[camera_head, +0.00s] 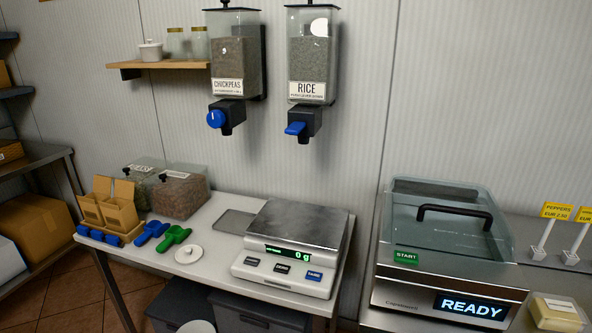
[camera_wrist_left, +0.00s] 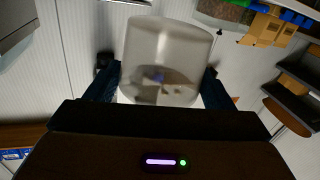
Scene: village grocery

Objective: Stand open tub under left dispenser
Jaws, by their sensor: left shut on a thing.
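In the left wrist view my left gripper (camera_wrist_left: 158,82) is shut on a translucent whitish tub (camera_wrist_left: 165,45), with a dark finger on each side of it. Blurred small shapes show in or through the tub; I cannot tell which. The space under that spout looks clear. A white round lid with a knob (camera_head: 188,254) lies on the table, left of the scale.
The right dispenser (camera_head: 305,62), labelled RICE, has a blue lever. The scale (camera_head: 290,250) reads 0 g. A grey tray (camera_head: 235,223), clear bins (camera_head: 180,192) and blue and green scoops (camera_head: 173,238) share the table (camera_head: 223,268). A sealing machine (camera_head: 445,240) reads READY at right.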

